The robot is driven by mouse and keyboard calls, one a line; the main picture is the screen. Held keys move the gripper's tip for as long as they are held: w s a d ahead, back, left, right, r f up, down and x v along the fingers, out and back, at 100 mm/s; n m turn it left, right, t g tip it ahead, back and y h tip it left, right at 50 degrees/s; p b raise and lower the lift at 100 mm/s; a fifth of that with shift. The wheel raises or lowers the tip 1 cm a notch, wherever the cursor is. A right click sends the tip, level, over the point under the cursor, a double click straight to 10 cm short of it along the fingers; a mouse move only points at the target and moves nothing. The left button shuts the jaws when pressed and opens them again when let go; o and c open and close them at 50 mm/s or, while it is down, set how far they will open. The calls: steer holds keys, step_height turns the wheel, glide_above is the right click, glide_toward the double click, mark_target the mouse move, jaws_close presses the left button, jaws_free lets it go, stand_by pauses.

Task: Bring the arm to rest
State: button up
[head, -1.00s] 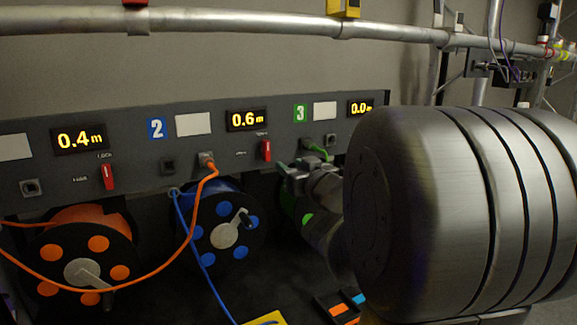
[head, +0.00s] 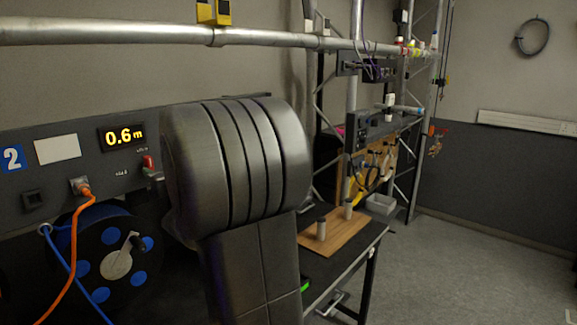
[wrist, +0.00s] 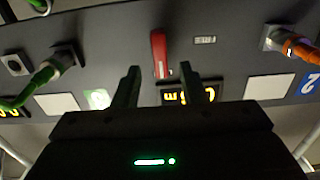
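My gripper (wrist: 160,80) is open in the wrist view, with two dark fingers apart and nothing between them. A red lever (wrist: 158,55) on the grey panel is just beyond the fingertips; I see no contact. The wrist view is upside down. In the head view my grey arm links fill the middle and hide most of the gripper. The same red lever (head: 148,162) shows at the left edge of the arm there, under the 0.6 m display (head: 122,136).
An orange plug (head: 81,186) sits in a panel socket; a green plug (wrist: 45,72) sits in another. A metal rail (head: 110,28) runs above. A wooden board (head: 345,232) lies on the right-hand table. Open floor (head: 450,270) is at the right.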

mark_target(151, 167)
steer(key=shift+p+x, duration=0.35)
steer(key=shift+x, duration=1.8)
steer(key=shift+d, duration=0.1)
